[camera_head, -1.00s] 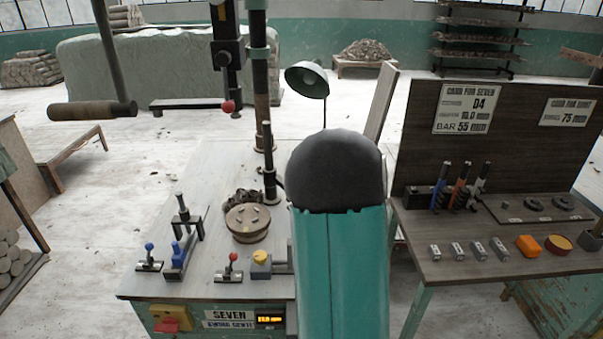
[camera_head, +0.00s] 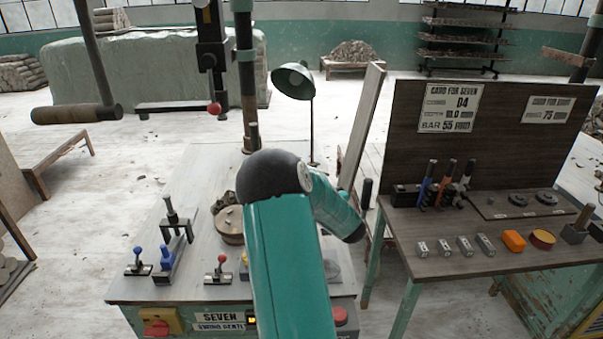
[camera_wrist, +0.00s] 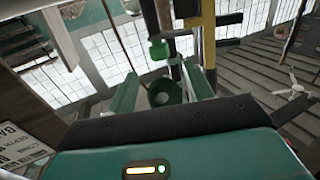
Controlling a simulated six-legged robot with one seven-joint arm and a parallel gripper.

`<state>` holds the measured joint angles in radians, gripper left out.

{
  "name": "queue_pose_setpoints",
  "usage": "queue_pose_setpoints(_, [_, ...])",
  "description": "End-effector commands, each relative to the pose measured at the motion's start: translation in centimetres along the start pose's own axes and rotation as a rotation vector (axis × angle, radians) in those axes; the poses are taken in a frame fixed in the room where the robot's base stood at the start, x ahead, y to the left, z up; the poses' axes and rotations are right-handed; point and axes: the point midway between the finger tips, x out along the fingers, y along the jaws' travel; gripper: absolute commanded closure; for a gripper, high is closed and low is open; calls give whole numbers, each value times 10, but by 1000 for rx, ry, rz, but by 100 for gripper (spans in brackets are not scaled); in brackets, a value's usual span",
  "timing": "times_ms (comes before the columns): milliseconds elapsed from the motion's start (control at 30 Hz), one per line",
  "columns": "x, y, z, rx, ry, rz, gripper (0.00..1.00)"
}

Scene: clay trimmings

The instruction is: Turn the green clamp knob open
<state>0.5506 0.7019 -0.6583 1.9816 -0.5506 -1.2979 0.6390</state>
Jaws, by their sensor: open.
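In the wrist view, a small green knob (camera_wrist: 158,50) shows on a dark upright post, just beyond the fingertips and slightly left of centre. It appears to be the clamp knob. My gripper (camera_wrist: 160,69) is open, with its two green fingers spread apart and nothing gripped between them. The knob lies apart from the fingers as far as I can see; its exact distance is unclear. My arm hides part of the bench.
A green lamp (camera_head: 293,79) stands close to the post; its shade (camera_wrist: 166,93) shows between my fingers. A tool table (camera_head: 470,264) stands right.

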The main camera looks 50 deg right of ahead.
Motion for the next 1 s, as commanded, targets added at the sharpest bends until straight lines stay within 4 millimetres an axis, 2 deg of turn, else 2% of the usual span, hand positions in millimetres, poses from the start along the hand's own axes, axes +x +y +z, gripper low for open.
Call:
queue_pose_setpoints(200, [45, -2, 0, -3, 0, -3, 48])
queue_pose_setpoints(433, [83, -3, 0, -2, 0, -3, 48])
queue_pose_setpoints(600, [94, -4, 0, -2, 0, -2, 48])
queue_pose_setpoints(867, [96, -3, -1, -1, 1, -2, 48])
queue_pose_setpoints(1000, [95, -3, -1, -1, 0, -2, 76])
